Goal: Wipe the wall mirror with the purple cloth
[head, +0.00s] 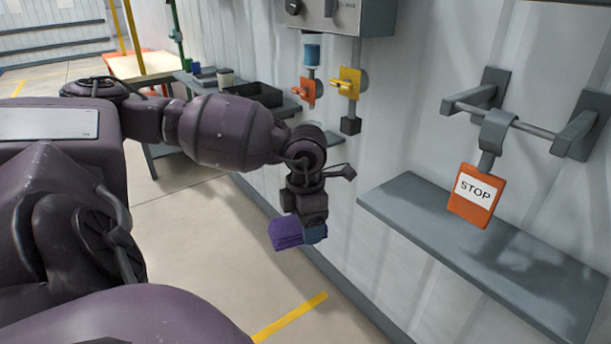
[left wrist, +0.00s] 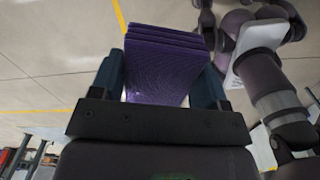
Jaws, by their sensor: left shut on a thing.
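The purple cloth (head: 287,233) is a folded, layered pad. My left gripper (head: 314,232) is shut on it and holds it in the air beside the wall, above the floor. In the left wrist view the cloth (left wrist: 165,65) sits between the two blue-grey fingers of the left gripper (left wrist: 163,85). I cannot make out the wall mirror in either view. My right gripper is not in view.
A grey shelf (head: 430,225) juts from the wall at right, with an orange STOP sign (head: 475,196) hanging from a rail above it. Orange (head: 304,91) and yellow (head: 346,82) wall fittings and a black tray (head: 252,94) are behind my arm. Floor at lower middle is clear.

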